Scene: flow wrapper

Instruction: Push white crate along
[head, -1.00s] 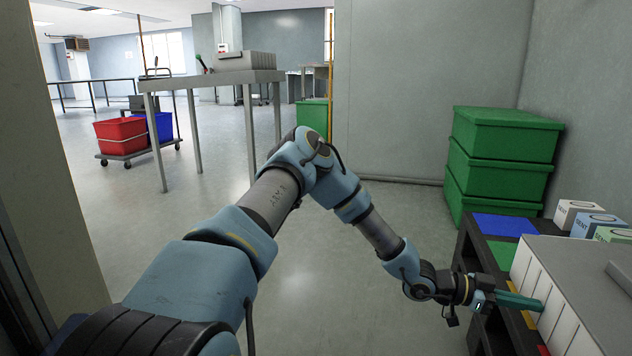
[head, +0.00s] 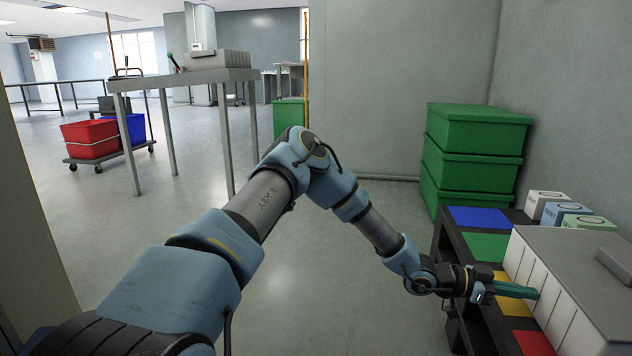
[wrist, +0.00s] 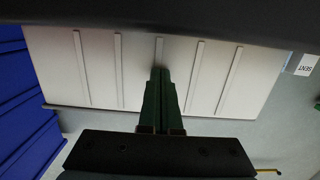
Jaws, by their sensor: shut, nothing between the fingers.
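The white crate (head: 575,247) has a ribbed pale side and a grey lid with a raised handle. It sits on a dark bench at the right of the head view, its near end cut off by the frame edge. My gripper (head: 533,293) is shut, with its green fingers pointing at the crate's ribbed left side. In the wrist view the crate's ribbed side (wrist: 100,75) fills the upper middle. The fingertips (wrist: 160,72) overlap a middle rib there and appear to touch it.
The bench top has blue (head: 487,217), green (head: 487,246), yellow (head: 514,307) and red (head: 534,342) patches. Small boxes (head: 567,212) stand behind the crate. Stacked green crates (head: 475,155) stand beyond the bench. The floor left of the bench is clear.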

